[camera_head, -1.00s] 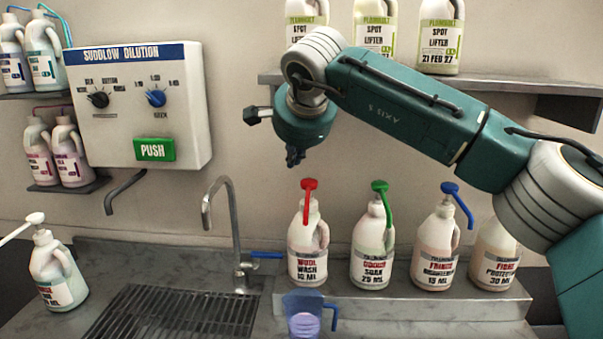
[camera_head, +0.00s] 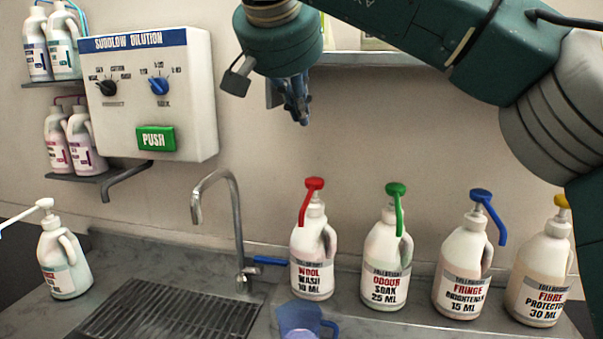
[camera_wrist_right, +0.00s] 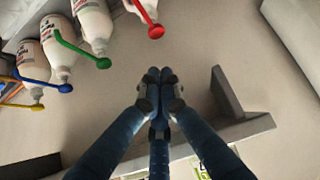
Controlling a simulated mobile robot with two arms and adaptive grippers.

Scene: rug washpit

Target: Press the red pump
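The red pump (camera_head: 313,187) tops the white Wool Wash bottle (camera_head: 311,258), upright on the steel ledge, its red spout pointing down toward the front. My right gripper (camera_head: 303,118) hangs above it, fingers pointing down, with a clear gap in the picture between fingertips and pump. In the right wrist view the gripper (camera_wrist_right: 160,75) has its blue fingers together at the tips with nothing between them. The red pump also shows there (camera_wrist_right: 155,31), beyond the fingertips and slightly left. My left gripper is not in view.
Green (camera_head: 396,190), blue (camera_head: 481,196) and yellow (camera_head: 562,202) pumps top bottles to the right. A blue jug (camera_head: 297,319) stands in front. A tap (camera_head: 236,215) and dispenser box (camera_head: 160,90) are left. A shelf (camera_head: 365,58) runs behind the right arm.

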